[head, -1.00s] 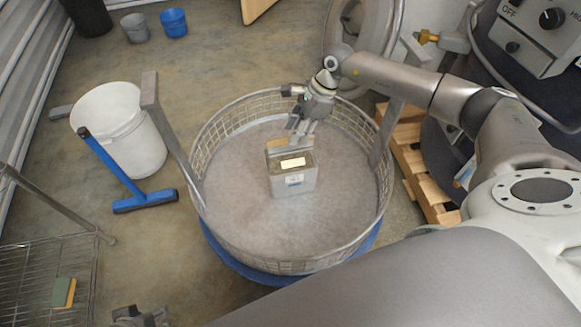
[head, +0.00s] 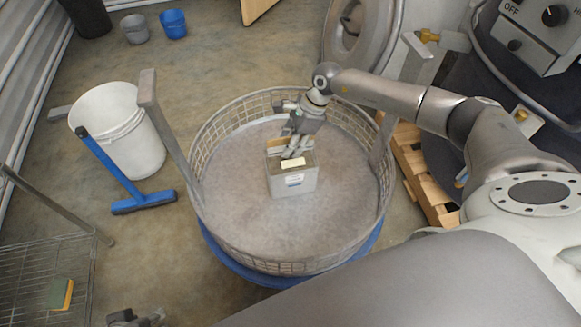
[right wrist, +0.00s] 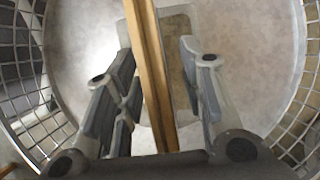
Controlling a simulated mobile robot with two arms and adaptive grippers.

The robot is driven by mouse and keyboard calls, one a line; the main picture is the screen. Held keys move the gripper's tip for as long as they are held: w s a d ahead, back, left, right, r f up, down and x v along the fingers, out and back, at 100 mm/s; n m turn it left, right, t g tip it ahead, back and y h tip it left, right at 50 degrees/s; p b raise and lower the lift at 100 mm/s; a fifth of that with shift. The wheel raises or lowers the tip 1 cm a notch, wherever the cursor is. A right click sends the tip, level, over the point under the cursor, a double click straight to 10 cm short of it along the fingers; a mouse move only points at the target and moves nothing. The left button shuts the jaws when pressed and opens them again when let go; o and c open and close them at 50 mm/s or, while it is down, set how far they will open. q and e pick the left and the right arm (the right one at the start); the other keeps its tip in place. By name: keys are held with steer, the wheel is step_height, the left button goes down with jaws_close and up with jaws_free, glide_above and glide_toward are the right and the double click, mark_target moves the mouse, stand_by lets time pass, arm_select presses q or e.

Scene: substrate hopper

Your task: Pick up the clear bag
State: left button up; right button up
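The clear bag (head: 292,183) looks like a greyish, box-shaped bag with a tan top edge and pale labels. It stands upright on the floor of the round mesh basket in the head view. In the right wrist view its tan top strip (right wrist: 152,70) runs between my fingers. My right gripper (head: 291,146) is at the bag's top, pointing down. In the right wrist view my right gripper (right wrist: 157,62) is open, with a finger on each side of the strip and gaps visible. My left gripper (head: 136,319) shows only partly at the bottom edge; its fingers are unclear.
The round basket (head: 203,229) has a mesh wall and two upright posts around the bag. A wire rack (head: 45,265) with a sponge is lower left. A wooden pallet (head: 428,185) is at right.

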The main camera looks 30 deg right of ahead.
steer(key=shift+f, duration=0.1)
jaws_close()
stand_by(0.3)
steer(key=shift+w, duration=0.15)
steer(key=shift+r, duration=0.25)
